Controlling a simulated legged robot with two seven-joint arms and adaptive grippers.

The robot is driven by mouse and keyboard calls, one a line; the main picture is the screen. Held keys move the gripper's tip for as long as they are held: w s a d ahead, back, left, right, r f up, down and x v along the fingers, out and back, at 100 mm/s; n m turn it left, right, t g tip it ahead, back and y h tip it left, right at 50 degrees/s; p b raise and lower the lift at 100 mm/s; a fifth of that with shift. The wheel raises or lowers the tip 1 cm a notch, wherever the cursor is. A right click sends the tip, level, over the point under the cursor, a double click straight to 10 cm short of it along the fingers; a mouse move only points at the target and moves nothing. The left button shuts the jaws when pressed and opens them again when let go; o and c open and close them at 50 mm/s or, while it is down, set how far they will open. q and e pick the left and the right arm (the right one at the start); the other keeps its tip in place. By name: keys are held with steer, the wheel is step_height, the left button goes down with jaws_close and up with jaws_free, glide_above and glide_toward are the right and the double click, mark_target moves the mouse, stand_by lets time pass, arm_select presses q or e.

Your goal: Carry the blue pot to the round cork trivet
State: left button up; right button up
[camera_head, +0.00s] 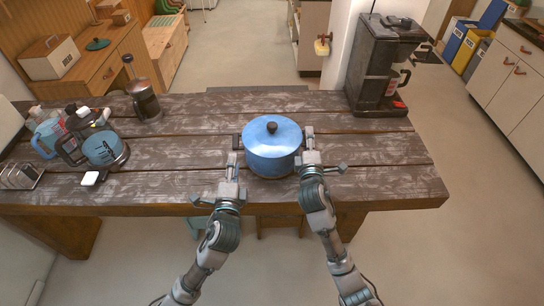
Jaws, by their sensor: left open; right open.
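The blue pot (270,150), with its blue lid and dark knob, stands upright near the front middle of the dark plank table. A dark side handle shows at its left; the right one is mostly hidden by my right gripper. My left gripper (232,164) is open at the pot's front left, just below the left handle. My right gripper (309,140) is open close against the pot's right side, at the handle. I cannot tell whether either touches the pot. I cannot make out the round cork trivet; a thin brownish edge shows under the pot.
The table (390,165) is clear right of the pot, up to a black coffee machine (378,65) at the back right. A glass kettle (105,150), a French press (146,101) and a toast rack (20,177) stand on the left.

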steer(key=shift+s, duration=0.35)
arm_select(q)
steer(key=shift+s+f, duration=0.1)
steer(key=shift+s, duration=0.75)
arm_select(e)
steer(key=s, duration=1.1)
steer(key=shift+a+f, duration=0.15)
steer(key=shift+f, duration=0.2)
